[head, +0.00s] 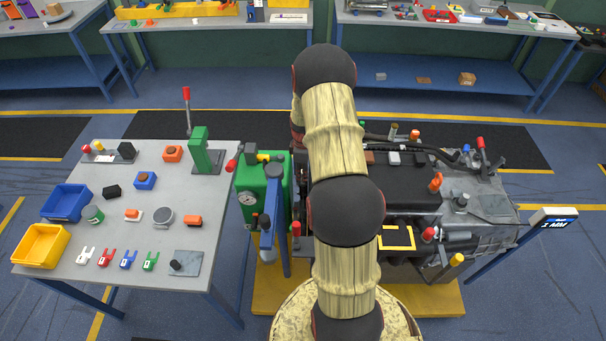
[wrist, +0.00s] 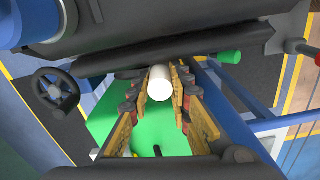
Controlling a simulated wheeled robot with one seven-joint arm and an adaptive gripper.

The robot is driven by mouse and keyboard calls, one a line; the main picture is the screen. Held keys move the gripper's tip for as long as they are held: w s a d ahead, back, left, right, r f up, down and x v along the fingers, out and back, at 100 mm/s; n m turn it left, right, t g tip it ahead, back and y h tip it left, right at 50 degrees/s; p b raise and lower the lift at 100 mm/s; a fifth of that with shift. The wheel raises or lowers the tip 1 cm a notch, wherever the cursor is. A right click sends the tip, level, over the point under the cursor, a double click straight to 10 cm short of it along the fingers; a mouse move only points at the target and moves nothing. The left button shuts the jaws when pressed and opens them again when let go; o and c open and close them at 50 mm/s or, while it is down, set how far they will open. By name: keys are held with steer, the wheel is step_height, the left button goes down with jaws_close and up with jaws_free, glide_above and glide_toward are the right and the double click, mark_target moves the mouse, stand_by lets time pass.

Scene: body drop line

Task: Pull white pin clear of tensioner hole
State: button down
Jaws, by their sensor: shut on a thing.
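The white pin (wrist: 159,83) shows as a short white rounded cylinder in the wrist view, end towards the camera. My gripper (wrist: 160,92) is shut on it, with one yellow-and-dark finger on each side. The pin's far end and the tensioner hole are hidden, so I cannot tell whether the pin is in the hole. In the head view my arm blocks the gripper and the pin. The engine block (head: 480,205) stands to the right of my arm there.
A green machine (head: 253,185) with a gauge stands close left of my arm. Left of it is a grey table (head: 195,258) with blue (head: 66,202) and yellow (head: 40,246) bins. In the wrist view, dark bars (wrist: 130,55) cross just beyond the fingers, and a black handwheel (wrist: 56,90) is at left.

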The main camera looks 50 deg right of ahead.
steer(key=shift+r+p, duration=0.3)
steer(key=shift+r, duration=0.6)
stand_by(0.8)
steer(key=shift+r+p, duration=1.2)
steer(key=shift+r, duration=1.75)
